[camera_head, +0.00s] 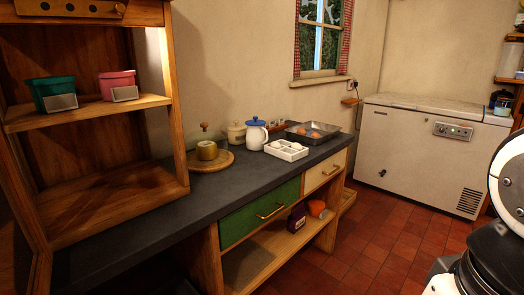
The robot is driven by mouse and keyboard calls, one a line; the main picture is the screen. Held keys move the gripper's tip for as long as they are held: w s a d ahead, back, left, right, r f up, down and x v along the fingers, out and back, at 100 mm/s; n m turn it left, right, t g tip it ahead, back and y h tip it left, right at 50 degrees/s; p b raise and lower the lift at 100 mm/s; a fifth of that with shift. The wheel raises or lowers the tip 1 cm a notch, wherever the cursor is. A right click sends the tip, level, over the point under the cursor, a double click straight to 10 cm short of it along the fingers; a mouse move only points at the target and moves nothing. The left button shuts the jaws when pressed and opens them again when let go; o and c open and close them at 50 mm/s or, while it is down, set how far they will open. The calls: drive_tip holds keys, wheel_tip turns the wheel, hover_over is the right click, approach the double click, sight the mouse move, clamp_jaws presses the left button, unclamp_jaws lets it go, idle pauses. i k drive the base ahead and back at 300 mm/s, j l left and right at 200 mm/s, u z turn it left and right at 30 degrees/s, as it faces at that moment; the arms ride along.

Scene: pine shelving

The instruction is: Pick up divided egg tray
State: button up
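The divided egg tray (291,157) is a small white tray with compartments on the dark countertop, close to its front edge and above the join of the green and cream drawers. A few pale rounded shapes show in it, too small to make out clearly. Nothing covers it in this view. White and black parts of my own arm show at the right edge, well apart from the tray. My gripper is not in view.
A grey metal pan (330,138) with orange items sits just behind the tray to the right. A white jug with a blue lid (256,136) stands behind it. A glass dome on a round wooden board (222,164) is to the left. The dark counter (150,213) is clear further left.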

sight(288, 154)
drive_tip(key=i+l, duration=0.4)
drive_tip(key=i+l+u, duration=0.1)
drive_tip(key=i+l, duration=0.7)
drive_tip(key=l, duration=0.2)
drive_tip(key=i+l+u, duration=0.15)
drive_tip(key=i+l, duration=0.25)
drive_tip(key=l, duration=0.1)
